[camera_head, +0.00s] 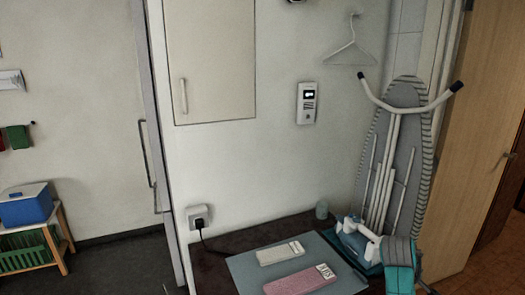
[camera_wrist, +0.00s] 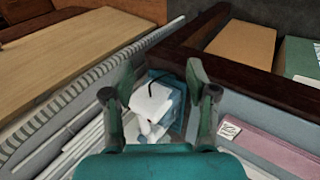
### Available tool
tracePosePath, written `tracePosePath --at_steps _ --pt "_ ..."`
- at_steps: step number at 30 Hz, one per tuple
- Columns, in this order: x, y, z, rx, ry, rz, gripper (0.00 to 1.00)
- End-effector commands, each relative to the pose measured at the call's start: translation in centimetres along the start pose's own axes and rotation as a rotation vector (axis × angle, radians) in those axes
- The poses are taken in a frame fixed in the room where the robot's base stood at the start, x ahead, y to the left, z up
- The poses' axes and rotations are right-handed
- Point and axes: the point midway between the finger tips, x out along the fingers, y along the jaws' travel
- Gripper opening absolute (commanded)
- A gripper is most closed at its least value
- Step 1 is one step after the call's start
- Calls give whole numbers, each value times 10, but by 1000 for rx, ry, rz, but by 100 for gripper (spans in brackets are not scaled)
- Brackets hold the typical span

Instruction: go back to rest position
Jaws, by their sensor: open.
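My gripper (camera_wrist: 160,80) shows in the wrist view with its two dark fingers spread wide apart. Nothing is held between the fingers. Past them, lower down, a white object with a black curved part stands on a blue base; I cannot tell what it is. In the head view I cannot clearly make out my gripper. White and teal parts crowd the lower right there, in front of the ironing board (camera_head: 410,120).
A grey mat (camera_head: 245,268) on the dark counter carries a pale block (camera_head: 280,253) and a pink block (camera_head: 300,281). A plugged socket (camera_head: 198,216), hanger (camera_head: 351,50) and wall cabinet (camera_head: 212,60) are on the wall.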

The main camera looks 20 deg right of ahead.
Motion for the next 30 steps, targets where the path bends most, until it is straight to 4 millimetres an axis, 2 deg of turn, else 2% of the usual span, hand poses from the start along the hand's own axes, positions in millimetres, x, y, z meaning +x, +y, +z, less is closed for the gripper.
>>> tracePosePath --at_steps 8,16,23,30 --pt "20 -61 1 -15 89 23 58" --pt "33 -158 16 -14 260 40 58" --pt "25 -238 42 6 420 26 58" --pt "0 -308 82 47 583 -20 58"
